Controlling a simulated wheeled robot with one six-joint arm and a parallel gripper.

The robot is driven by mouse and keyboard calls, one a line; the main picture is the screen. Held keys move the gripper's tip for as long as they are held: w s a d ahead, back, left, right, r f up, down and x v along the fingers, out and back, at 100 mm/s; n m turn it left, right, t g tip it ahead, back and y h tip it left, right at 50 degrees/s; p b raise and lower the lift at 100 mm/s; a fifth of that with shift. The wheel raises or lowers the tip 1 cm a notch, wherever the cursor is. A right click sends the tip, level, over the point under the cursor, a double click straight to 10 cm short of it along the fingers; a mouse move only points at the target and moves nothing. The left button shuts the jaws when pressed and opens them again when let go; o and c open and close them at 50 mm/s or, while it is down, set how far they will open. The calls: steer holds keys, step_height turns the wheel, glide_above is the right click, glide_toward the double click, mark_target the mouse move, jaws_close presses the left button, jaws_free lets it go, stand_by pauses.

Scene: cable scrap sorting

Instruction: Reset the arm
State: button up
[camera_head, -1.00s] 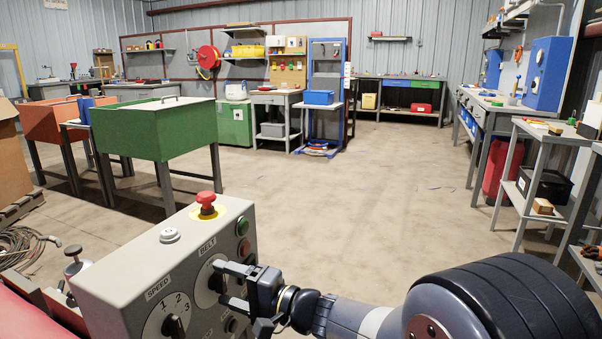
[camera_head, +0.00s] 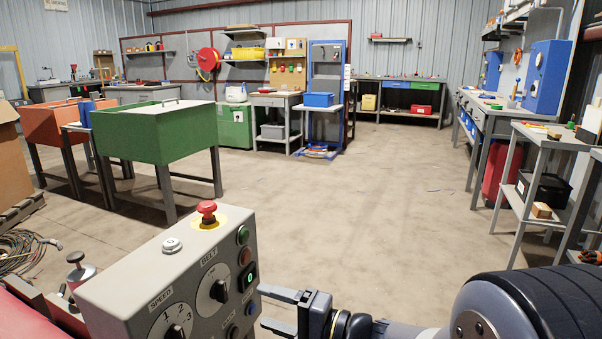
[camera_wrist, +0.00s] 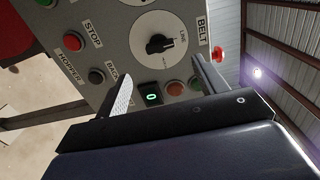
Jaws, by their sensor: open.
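My gripper (camera_head: 270,309) is open and empty, just right of the grey control panel (camera_head: 132,272). In the wrist view its two fingers (camera_wrist: 160,82) point at the panel face, spread apart. The BELT knob (camera_head: 219,290) is black on a white dial and shows clear of the fingers; it also shows in the wrist view (camera_wrist: 159,44). A small display reading 0 (camera_wrist: 151,94) is lit green. The SPEED knob (camera_head: 175,331) sits at the lower left of the panel face. A red mushroom button (camera_head: 207,211) stands on top of the panel.
A green bin table (camera_head: 160,135) and an orange one (camera_head: 58,122) stand at the left. A grey shelf stand (camera_head: 540,180) and a workbench (camera_head: 490,110) line the right. Coiled cable (camera_head: 25,247) lies at the lower left. The middle floor (camera_head: 330,200) is open.

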mark_target(226, 292)
steer(key=b+x, duration=0.1)
steer(key=x, duration=0.8)
steer(key=shift+a+r+b, duration=0.15)
steer(key=shift+a+b, duration=0.1)
steer(key=shift+b, duration=0.1)
steer(key=shift+w+d+r+m+p, duration=0.1)
steer(key=shift+r+m+p, duration=0.05)
steer(key=shift+m+p, duration=1.65)
steer(key=m+p, duration=0.6)
steer(key=p, duration=0.4)
steer(key=m+p, duration=0.6)
steer(key=p, duration=0.3)
steer(key=shift+m+p, duration=0.4)
steer(key=shift+f+m+p, duration=0.3)
steer(key=shift+m+p, duration=0.4)
